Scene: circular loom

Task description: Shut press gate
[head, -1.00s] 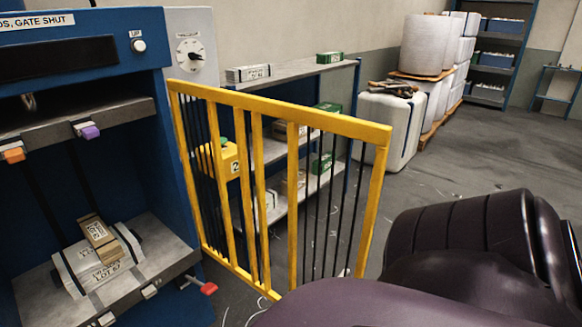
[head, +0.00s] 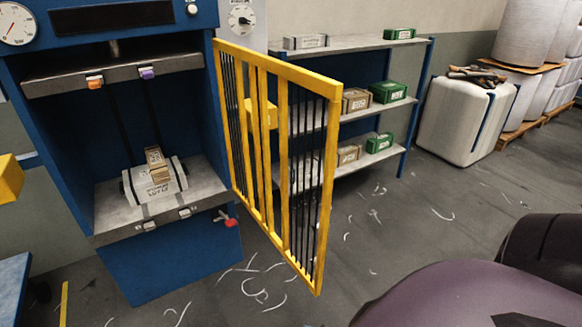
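The yellow press gate (head: 284,150) stands open, hinged at the right side of the blue press (head: 165,275) and swung out toward me. Its bars are yellow and black. The press opening is uncovered, and a white bale with a brown box (head: 156,163) on top sits on its grey bed (head: 112,215). A red-handled lever (head: 229,222) sticks out at the bed's right front corner. My dark purple arm shows at the lower right, apart from the gate in the picture. Neither gripper is in view.
A shelf (head: 385,104) with green and brown boxes stands behind the gate. A white container (head: 462,125) and stacked rolls (head: 522,35) are at the back right. Pale scraps litter the grey floor. A blue surface edge (head: 14,285) and a yellow object (head: 9,178) are at the left.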

